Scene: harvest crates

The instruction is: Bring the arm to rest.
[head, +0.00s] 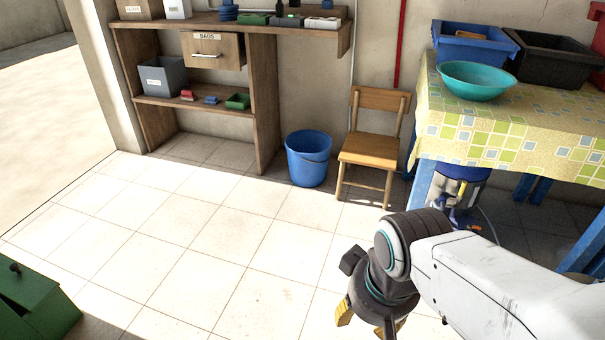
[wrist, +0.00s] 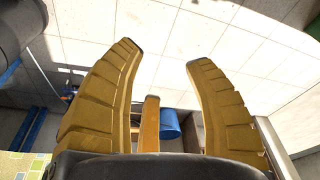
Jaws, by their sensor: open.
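My arm (head: 480,280) reaches in from the lower right of the head view and is bent at a dark joint. My gripper (head: 365,325) hangs below that joint over the tiled floor, with its yellow fingertips at the bottom of the view. In the wrist view my gripper (wrist: 168,60) shows two yellow fingers spread wide apart. Nothing is between them but the view of the room behind. The gripper is empty and touches nothing that I can see.
A table with a checked cloth (head: 545,150) stands right, bearing a teal bowl (head: 474,82) and crates. A wooden chair (head: 374,150), blue bucket (head: 308,160) and wooden shelf unit (head: 265,100) stand behind. A green box (head: 35,305) is lower left. The middle floor is clear.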

